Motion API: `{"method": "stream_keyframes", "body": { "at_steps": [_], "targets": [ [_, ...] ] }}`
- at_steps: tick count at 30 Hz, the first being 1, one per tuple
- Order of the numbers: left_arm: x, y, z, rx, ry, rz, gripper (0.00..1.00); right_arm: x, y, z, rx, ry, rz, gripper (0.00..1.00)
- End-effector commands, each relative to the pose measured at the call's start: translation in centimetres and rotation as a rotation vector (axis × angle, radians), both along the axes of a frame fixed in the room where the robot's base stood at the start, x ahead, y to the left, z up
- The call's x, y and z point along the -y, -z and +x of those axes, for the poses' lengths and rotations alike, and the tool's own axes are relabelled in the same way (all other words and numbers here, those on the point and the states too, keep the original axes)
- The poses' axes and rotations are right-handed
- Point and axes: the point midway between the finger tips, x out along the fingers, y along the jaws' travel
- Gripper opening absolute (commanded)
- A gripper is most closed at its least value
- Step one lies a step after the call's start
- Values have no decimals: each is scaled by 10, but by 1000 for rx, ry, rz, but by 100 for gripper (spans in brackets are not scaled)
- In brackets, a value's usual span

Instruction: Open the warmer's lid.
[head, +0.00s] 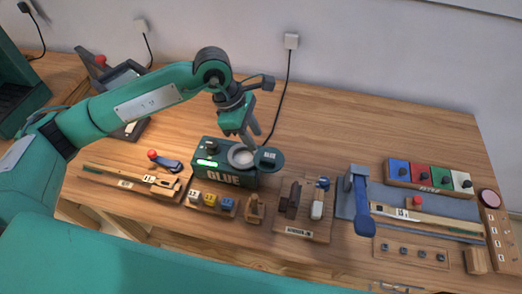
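The green glue warmer (212,176), marked GLUE, stands on the bench with a lit green strip on its front. Its round pale pot opening (241,157) shows uncovered. The dark green round lid (269,160) sits to the right of the opening, off to the side. My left gripper (249,141) points down just above and behind the pot and lid. Its fingertips are small and partly overlap the warmer, so I cannot tell their gap or whether they touch the lid. My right gripper is not in view.
Small yellow, blue and white blocks (210,200) stand in front of the warmer. A wooden board with tools (303,208) lies to its right, then a blue lever device (361,200) and a tray of coloured blocks (429,177). The bench behind the warmer is clear except for a cable.

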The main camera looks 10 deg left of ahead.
Motion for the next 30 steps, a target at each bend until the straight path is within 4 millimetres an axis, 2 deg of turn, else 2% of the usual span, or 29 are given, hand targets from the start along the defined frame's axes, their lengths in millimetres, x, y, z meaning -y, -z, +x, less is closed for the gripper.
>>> {"method": "stream_keyframes", "body": {
  "at_steps": [3,9,30],
  "targets": [
    [-9,-20,1,4,-2,-1,34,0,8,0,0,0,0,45],
    [-16,-40,1,2,-1,-1,34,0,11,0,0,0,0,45],
    [-17,-43,1,0,0,-1,34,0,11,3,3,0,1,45]
  ]
}}
